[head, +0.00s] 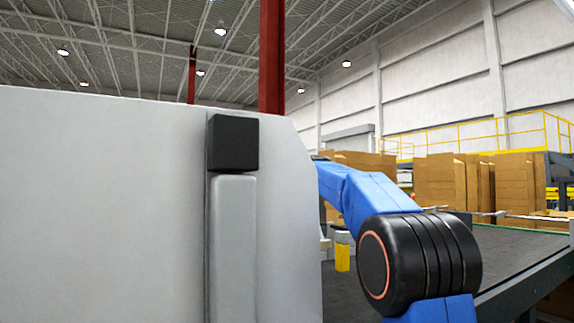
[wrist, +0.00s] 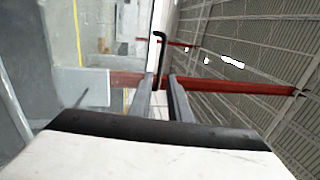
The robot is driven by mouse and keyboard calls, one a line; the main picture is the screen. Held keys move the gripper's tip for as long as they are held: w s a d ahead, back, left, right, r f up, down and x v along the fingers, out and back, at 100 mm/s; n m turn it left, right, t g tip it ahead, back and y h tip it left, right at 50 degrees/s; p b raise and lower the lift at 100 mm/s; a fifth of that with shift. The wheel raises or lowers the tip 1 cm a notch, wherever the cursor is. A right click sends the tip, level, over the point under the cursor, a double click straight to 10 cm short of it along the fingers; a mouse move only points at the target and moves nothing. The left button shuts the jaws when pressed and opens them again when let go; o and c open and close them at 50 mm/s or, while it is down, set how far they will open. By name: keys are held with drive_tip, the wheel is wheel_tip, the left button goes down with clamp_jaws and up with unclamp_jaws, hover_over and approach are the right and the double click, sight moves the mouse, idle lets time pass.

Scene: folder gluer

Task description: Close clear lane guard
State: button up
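My gripper (wrist: 161,79) shows in the wrist view as two grey fingers with a gap between them, so it is open. A thin black hooked bar (wrist: 160,40), like a handle, stands in front of the fingers. Its lower end lines up with the gap, but I cannot tell whether it is between the fingers or beyond them. No finger appears closed on it. I cannot make out the clear lane guard's pane in either view. In the head view my gripper is hidden, and my blue arm reaches behind a big grey panel.
The grey panel (head: 100,200) with a black block (head: 232,142) fills the left of the head view. A dark conveyor bed (head: 510,255) runs at the right. Brown cartons (head: 450,182) stand beyond it. A small yellow part (head: 342,257) is beside my arm.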

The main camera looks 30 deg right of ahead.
drive_tip(key=shift+s+d+f, duration=0.1)
drive_tip(key=shift+s+f, duration=0.1)
drive_tip(key=shift+s, duration=0.75)
drive_tip(key=shift+s+a+f, duration=0.1)
drive_tip(key=shift+s+f, duration=0.05)
drive_tip(key=shift+s, duration=0.8)
drive_tip(key=shift+s+d+f, duration=0.1)
drive_tip(key=shift+s+f, duration=0.1)
drive_tip(key=shift+s, duration=0.75)
clamp_jaws()
drive_tip(key=w+r+n, duration=0.1)
drive_tip(key=w+n, duration=0.3)
drive_tip(key=n, duration=0.8)
drive_tip(key=w+r+n+g, duration=0.1)
drive_tip(key=w+n, duration=0.3)
drive_tip(key=n, duration=0.8)
drive_tip(key=w+r+n, duration=0.1)
drive_tip(key=w+n, duration=0.4)
drive_tip(key=n, duration=0.6)
drive_tip(key=shift+n, duration=0.4)
